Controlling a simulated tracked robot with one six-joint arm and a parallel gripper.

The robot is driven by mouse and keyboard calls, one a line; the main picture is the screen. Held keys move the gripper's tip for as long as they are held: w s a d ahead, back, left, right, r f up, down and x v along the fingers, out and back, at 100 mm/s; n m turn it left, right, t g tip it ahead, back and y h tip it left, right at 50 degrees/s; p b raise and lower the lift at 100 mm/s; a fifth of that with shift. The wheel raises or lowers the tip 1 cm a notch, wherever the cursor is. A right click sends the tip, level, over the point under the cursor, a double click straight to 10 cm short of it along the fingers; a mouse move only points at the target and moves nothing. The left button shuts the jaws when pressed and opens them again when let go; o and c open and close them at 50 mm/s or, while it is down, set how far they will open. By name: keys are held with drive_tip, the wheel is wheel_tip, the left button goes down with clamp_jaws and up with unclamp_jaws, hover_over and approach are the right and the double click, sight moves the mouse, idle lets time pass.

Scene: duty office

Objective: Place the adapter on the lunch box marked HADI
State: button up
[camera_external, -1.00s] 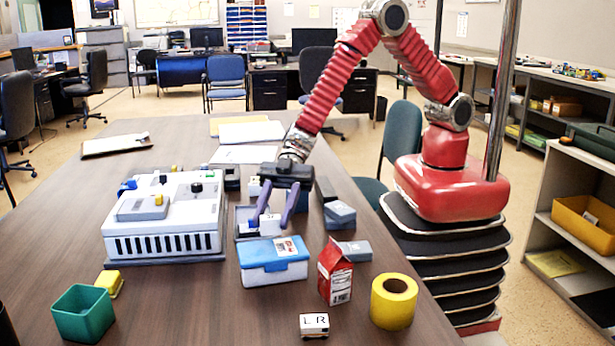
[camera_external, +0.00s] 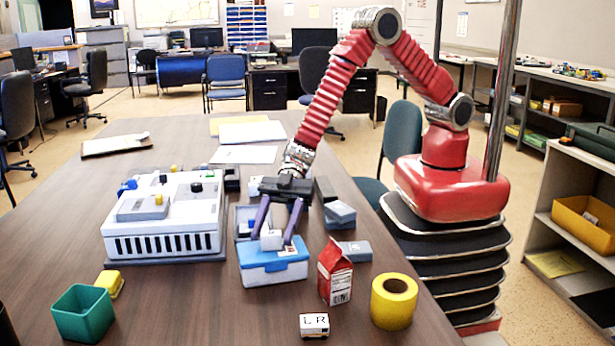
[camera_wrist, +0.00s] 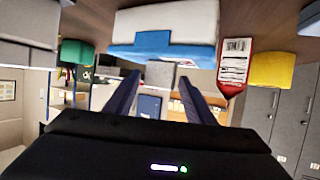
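The adapter, a small pale grey block (camera_external: 271,241), sits between the fingertips of my gripper (camera_external: 274,240). It appears held, at the back edge of the blue-lidded lunch box (camera_external: 272,270). I cannot tell whether it touches the lid. The lunch box has a white label on its lid; its lettering is too small to read. In the wrist view, the adapter (camera_wrist: 160,75) shows between the two finger ends of my gripper (camera_wrist: 160,80), with the blue and white lunch box (camera_wrist: 165,38) beyond it.
A red and white carton (camera_external: 335,273) stands right of the lunch box, near a yellow tape roll (camera_external: 394,301). Grey-blue boxes (camera_external: 340,213) lie behind. A white device (camera_external: 165,220) stands left. An open tray (camera_external: 240,222) is behind the lunch box. The front-middle table is largely clear.

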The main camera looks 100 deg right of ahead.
drive_tip(key=shift+o, duration=0.8)
drive_tip(key=shift+r, duration=0.1)
drive_tip(key=v, duration=1.2)
